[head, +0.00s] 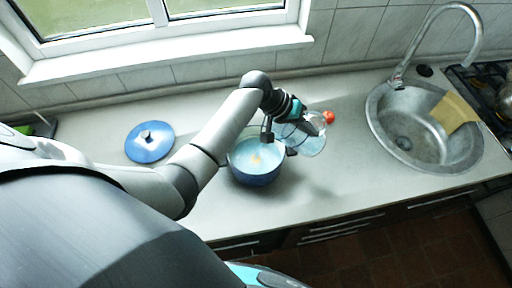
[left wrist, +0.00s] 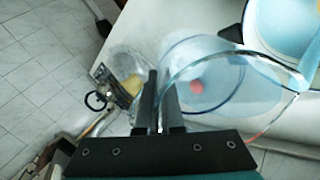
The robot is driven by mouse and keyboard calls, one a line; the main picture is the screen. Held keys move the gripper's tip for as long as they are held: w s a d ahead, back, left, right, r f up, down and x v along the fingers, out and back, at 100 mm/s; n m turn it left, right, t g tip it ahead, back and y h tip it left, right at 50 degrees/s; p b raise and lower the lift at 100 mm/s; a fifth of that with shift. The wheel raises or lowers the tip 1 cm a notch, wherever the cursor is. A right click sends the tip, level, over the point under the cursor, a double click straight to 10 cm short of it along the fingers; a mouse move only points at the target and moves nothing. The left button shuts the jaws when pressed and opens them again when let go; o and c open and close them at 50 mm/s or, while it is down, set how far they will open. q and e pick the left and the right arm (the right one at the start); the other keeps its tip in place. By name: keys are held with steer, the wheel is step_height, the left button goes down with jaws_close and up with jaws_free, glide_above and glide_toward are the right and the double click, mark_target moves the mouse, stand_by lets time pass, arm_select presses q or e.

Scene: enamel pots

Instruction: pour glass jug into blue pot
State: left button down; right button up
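The blue pot (head: 257,174) stands upright on the counter, its lid off. Pale liquid with a small yellowish patch shows inside it. The pot also shows at the top right of the left wrist view (left wrist: 250,25). The clear glass jug (head: 312,146) is just right of the pot in the head view, and it fills the middle of the left wrist view (left wrist: 205,65). My left gripper (head: 283,132) is at the jug's side, by the pot's right rim. Its fingers (left wrist: 160,115) are close together, apparently around the jug's handle. The jug's contents are hard to make out. My right gripper is out of view.
A small red object (head: 329,117) is beside the jug. The metal sink (head: 404,143) with a yellow cloth (head: 453,111) is at the right. The counter between lid and window is clear.

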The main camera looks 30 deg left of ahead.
arm_select(q)
steer(key=shift+w+a+r, duration=0.15)
steer(key=shift+d, duration=0.2)
steer(key=shift+a+h, duration=0.25)
steer(key=shift+h, duration=0.05)
steer(key=shift+d, duration=0.15)
steer(key=shift+a, duration=0.2)
steer(key=shift+d, duration=0.15)
